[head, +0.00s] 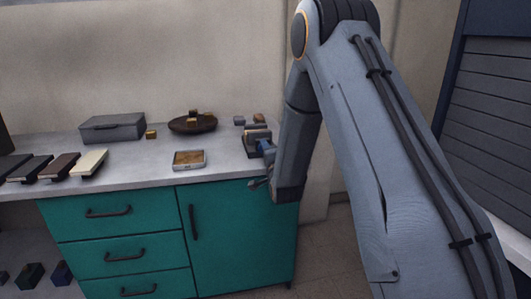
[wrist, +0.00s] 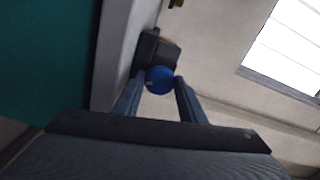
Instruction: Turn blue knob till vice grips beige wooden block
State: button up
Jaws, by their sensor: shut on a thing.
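The blue knob (wrist: 160,79) is round and sits on the near end of the dark vice (wrist: 147,52) in the wrist view. My gripper (wrist: 160,86) is shut on the knob, one finger on each side. In the head view the vice (head: 257,143) stands at the right end of the counter, and a bit of the blue knob (head: 265,146) shows beside my arm. A beige block (wrist: 167,52) shows at the vice top, partly hidden; I cannot tell whether the jaws touch it.
The grey counter (head: 130,174) on teal drawers (head: 110,230) holds a grey box (head: 112,127), a dark bowl (head: 192,125) with small blocks, a small tray (head: 190,160) and several books (head: 55,167). Small blocks (head: 240,120) lie near the vice. A wall is behind.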

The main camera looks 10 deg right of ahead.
jog(key=o, duration=1.1)
jog(key=shift+c, duration=0.2)
